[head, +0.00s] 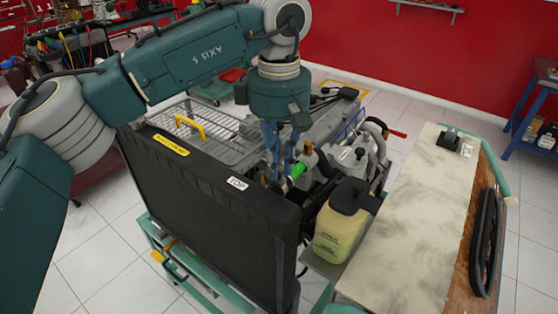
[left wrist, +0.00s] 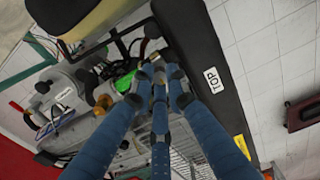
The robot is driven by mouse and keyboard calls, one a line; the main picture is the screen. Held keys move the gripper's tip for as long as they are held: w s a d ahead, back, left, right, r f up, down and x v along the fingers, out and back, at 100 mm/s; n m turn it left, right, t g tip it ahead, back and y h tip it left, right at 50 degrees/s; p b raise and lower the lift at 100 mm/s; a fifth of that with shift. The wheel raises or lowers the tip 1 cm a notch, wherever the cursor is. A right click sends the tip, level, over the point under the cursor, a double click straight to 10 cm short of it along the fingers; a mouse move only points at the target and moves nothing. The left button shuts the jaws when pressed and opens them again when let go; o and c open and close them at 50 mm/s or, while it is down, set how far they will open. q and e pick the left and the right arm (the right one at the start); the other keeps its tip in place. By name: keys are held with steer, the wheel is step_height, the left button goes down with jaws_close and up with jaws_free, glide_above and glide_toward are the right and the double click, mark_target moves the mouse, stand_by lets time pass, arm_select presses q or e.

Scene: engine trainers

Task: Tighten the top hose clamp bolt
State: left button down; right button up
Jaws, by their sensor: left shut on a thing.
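My left gripper (head: 278,178) reaches down from above behind the black radiator (head: 210,215) marked TOP. Its blue fingers are closed together beside a bright green hose part (head: 297,171). In the left wrist view the fingertips (left wrist: 158,80) meet just right of the green part (left wrist: 125,82), close to the radiator's top edge (left wrist: 205,60). The top hose clamp bolt appears to be between the fingertips, which hide it. A brass-coloured fitting (head: 308,155) stands just behind the green part. My right gripper is not in view.
A yellowish fluid bottle (head: 342,222) with a black cap stands right of the radiator. Engine parts (head: 355,157) crowd the space behind the gripper. A worktable (head: 405,225) holding a black belt (head: 487,243) is at the right. A wire rack (head: 205,135) lies left of the gripper.

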mark_target(279, 168)
arm_select(q)
steer(key=shift+w+r, duration=0.1)
steer(key=shift+r, duration=0.05)
steer(key=c, duration=1.7)
jaws_free()
steer(key=shift+c, duration=0.2)
steer(key=shift+o, duration=0.3)
step_height(279, 168, up, 12)
